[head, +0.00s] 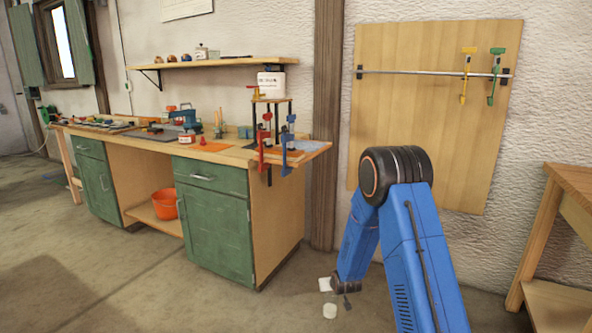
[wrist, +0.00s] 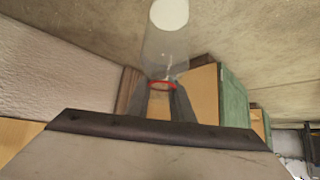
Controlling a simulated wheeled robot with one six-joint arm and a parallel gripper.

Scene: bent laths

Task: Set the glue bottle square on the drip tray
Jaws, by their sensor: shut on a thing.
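The glue bottle (wrist: 167,48) shows in the wrist view as a clear, see-through body with a red ring near my fingers and a pale round end pointing away. My gripper (wrist: 162,88) is shut on it at the ringed end. In the head view my gripper hangs low in front of the floor, right of the bench, and is small there. A whitish piece (head: 330,311) below it looks like the bottle's pale end. I cannot pick out the drip tray with certainty; a flat orange piece (head: 208,147) lies on the bench top.
The workbench (head: 222,160) with green cabinets stands left of my arm. Red and blue clamps (head: 288,145) and a small stand with a white tub (head: 271,83) crowd its right end. A wooden table (head: 565,215) stands at far right. Floor between is clear.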

